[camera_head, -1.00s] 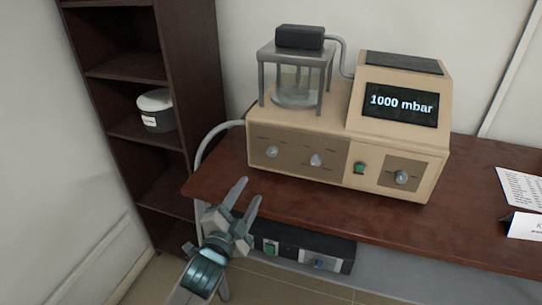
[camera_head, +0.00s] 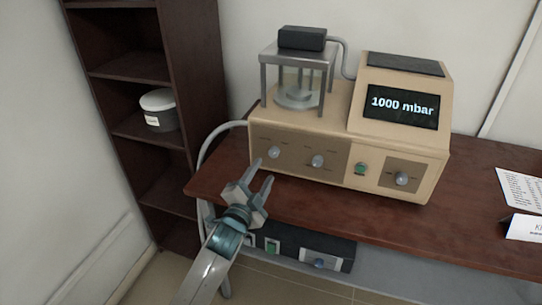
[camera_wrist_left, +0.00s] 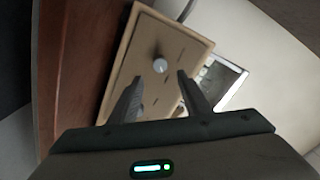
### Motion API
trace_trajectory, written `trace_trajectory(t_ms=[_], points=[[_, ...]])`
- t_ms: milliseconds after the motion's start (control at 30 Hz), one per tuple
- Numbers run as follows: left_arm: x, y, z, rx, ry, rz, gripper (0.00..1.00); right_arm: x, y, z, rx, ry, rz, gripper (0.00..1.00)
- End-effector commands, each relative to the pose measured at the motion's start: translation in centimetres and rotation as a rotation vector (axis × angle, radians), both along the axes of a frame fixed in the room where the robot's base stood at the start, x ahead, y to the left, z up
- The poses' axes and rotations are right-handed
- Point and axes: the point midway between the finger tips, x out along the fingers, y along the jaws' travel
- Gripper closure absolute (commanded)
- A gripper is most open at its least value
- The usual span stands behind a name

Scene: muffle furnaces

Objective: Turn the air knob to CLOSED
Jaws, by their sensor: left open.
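The beige vacuum machine (camera_head: 300,188) stands on the desk with several controls on its front. A left knob (camera_head: 274,152), a middle knob (camera_head: 317,161) and a right knob (camera_head: 401,178) show; their labels are too small to read, so I cannot tell which is the air knob. My left gripper (camera_head: 264,170) is open and empty, in front of and a little below the left knob. In the left wrist view, one pale round knob (camera_wrist_left: 160,66) lies ahead between the two open fingers, apart from them. My right gripper is not in view.
The display (camera_head: 402,105) reads 1000 mbar. A green button (camera_head: 361,169) sits between the middle and right knobs. A glass chamber (camera_head: 297,92) stands on top. The desk edge (camera_head: 300,222) runs below the machine; a dark unit (camera_head: 300,249) hangs under it.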

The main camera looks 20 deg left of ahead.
Motion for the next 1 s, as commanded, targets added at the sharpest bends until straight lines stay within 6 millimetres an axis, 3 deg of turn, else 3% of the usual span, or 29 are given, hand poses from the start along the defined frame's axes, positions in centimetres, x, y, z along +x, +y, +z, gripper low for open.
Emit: trace_trajectory(t_ms=[200, 433, 633, 967, 1000], points=[[4.0, -0.1, 0.2, 0.000, -0.001, 0.001, 0.57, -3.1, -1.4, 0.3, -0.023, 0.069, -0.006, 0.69], [7.1, -0.3, 0.1, -0.002, 0.000, 0.000, 0.57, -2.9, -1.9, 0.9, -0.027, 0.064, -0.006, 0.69], [8.3, -0.3, 0.1, -0.001, -0.001, -0.001, 0.57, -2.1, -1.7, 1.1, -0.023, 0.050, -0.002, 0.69], [8.4, -0.3, 0.0, -0.001, 0.000, 0.000, 0.57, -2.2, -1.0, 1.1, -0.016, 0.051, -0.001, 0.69], [8.4, -0.3, 0.0, -0.001, 0.000, 0.000, 0.64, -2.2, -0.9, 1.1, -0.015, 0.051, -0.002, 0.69]])
